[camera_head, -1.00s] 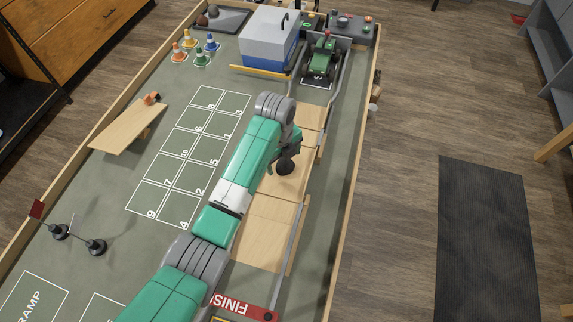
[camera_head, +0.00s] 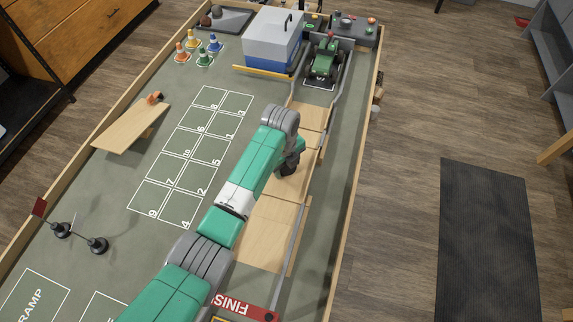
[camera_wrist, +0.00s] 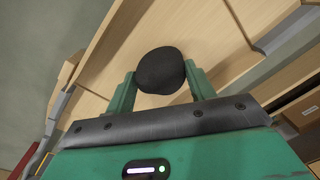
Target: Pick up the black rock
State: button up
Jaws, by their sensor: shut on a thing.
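The black rock (camera_wrist: 160,71) is a dark, rounded lump. In the wrist view it sits between the two green fingers of my gripper (camera_wrist: 161,84), which are shut on its left and right sides. Pale wooden boards lie beneath it. In the head view my gripper (camera_head: 289,168) is over the wooden track (camera_head: 272,232), and my own arm partly hides it. The rock is hard to tell from the dark gripper there. I cannot tell whether the rock still touches the wood.
A blue and white box (camera_head: 272,40) and a green crawler (camera_head: 325,60) stand at the far end. Several small cones (camera_head: 204,58) are at the far left. A small wooden ramp (camera_head: 130,128) lies left of the numbered grid. Metal rails edge the track.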

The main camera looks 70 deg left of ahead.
jog(key=r+p, duration=0.5)
jog(key=shift+s+d, duration=0.2)
jog(key=shift+d, duration=0.05)
jog(key=s+d+p, duration=0.1)
jog(key=d+p, duration=0.1)
jog(key=p, duration=0.1)
jog(key=s+d+p, duration=0.2)
jog(key=p, duration=0.1)
jog(key=s+d+p, duration=0.1)
jog(key=s+p, duration=0.1)
jog(key=p, duration=0.2)
jog(key=shift+d+r, duration=0.4)
jog(key=s+d, duration=0.1)
jog(key=s+d+b, duration=0.1)
jog(key=s+d, duration=0.1)
jog(key=s+d+f, duration=0.1)
jog(key=d, duration=0.1)
jog(key=shift+s+d+b, duration=0.1)
jog(key=shift+s+b, duration=0.2)
jog(key=shift+b, duration=0.05)
jog(key=shift+s+d+r, duration=0.1)
jog(key=shift+s+d, duration=0.15)
